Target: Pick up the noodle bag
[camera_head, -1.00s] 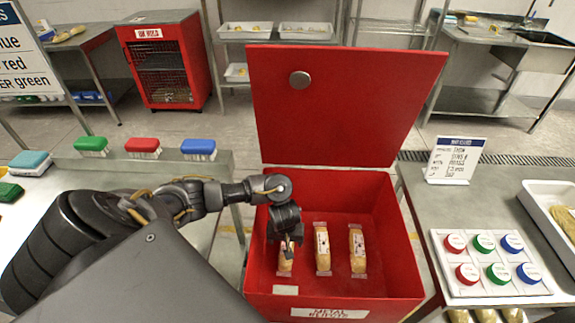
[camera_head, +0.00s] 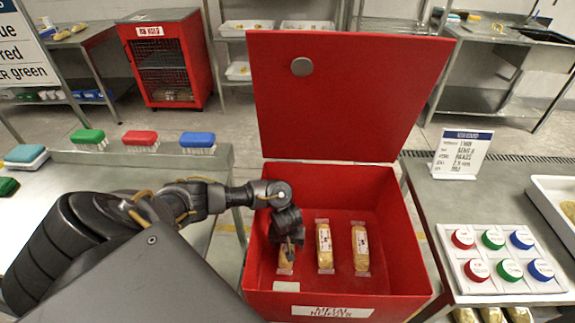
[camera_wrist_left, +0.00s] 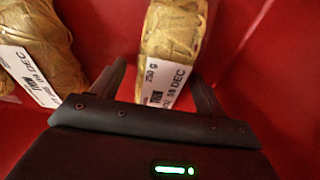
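Three noodle bags, clear wrappers with yellow noodles and white labels, lie in a row inside the open red bin (camera_head: 400,235): a left bag (camera_head: 285,266), a middle bag (camera_head: 324,247) and a right bag (camera_head: 360,248). My left gripper (camera_head: 290,250) is down inside the bin over the left bag and partly hides it. In the left wrist view, my left gripper (camera_wrist_left: 158,88) is open, with its fingers on either side of the labelled end of one noodle bag (camera_wrist_left: 172,40). A gap shows beside the left finger. Another bag (camera_wrist_left: 35,55) lies alongside. My right gripper is not in view.
The bin's raised red lid (camera_head: 345,100) stands behind it, and its walls surround the gripper. A right-hand table holds a sign (camera_head: 461,155) and a board of coloured buttons (camera_head: 490,285). Green, red and blue brushes (camera_head: 140,139) stand on the left table.

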